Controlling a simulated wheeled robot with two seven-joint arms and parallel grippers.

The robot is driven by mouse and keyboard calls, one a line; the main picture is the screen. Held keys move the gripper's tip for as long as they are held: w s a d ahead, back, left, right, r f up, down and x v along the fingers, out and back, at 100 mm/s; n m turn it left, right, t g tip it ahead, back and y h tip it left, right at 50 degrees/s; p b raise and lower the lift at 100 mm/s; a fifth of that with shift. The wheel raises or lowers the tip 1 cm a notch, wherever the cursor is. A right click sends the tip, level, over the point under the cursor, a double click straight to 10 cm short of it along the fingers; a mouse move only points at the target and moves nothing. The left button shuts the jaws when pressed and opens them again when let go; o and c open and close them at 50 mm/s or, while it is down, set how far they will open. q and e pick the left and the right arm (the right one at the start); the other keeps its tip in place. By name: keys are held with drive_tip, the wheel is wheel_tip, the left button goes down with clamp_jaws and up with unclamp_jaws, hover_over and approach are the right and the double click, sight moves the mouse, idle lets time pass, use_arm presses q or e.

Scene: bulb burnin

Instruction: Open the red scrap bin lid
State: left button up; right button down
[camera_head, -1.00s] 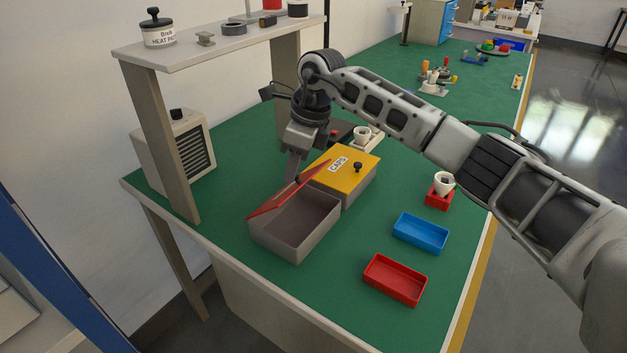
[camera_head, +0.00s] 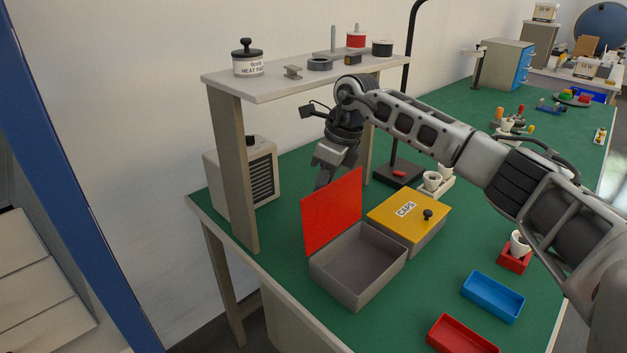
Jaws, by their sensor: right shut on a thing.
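The red scrap bin lid (camera_head: 333,212) stands nearly upright at the far left edge of the grey scrap bin (camera_head: 350,298). The bin is open on top and looks empty inside. My right gripper (camera_head: 324,180) is behind the lid, at its upper part, shut on it. The lid hides the fingertips and the grip point. My left gripper is not in view.
A yellow-lidded CAPS box (camera_head: 408,222) stands right beside the bin. A raised shelf (camera_head: 300,85) and a grey vented box (camera_head: 240,180) are on the left. Blue (camera_head: 492,297) and red (camera_head: 462,335) trays lie to the right. A lamp stand (camera_head: 398,172) stands behind.

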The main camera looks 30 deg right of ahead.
drive_tip(key=shift+w+d+f, duration=0.2)
drive_tip(key=shift+w+f, duration=0.2)
drive_tip(key=shift+w, duration=0.2)
drive_tip(key=c, duration=1.3)
unclamp_jaws()
drive_tip(key=shift+d+f, duration=0.1)
drive_tip(key=shift+f, duration=0.1)
drive_tip(key=shift+w+r, duration=0.1)
drive_tip(key=shift+a+r, duration=0.1)
drive_tip(key=shift+a, duration=0.1)
drive_tip(key=w+v, duration=0.1)
drive_tip(key=v, duration=0.4)
drive_tip(key=s+d+b, duration=0.3)
drive_tip(key=s+d, duration=0.5)
drive_tip(key=d, duration=0.1)
drive_tip(key=shift+s+d, duration=0.2)
drive_tip(key=shift+s, duration=0.05)
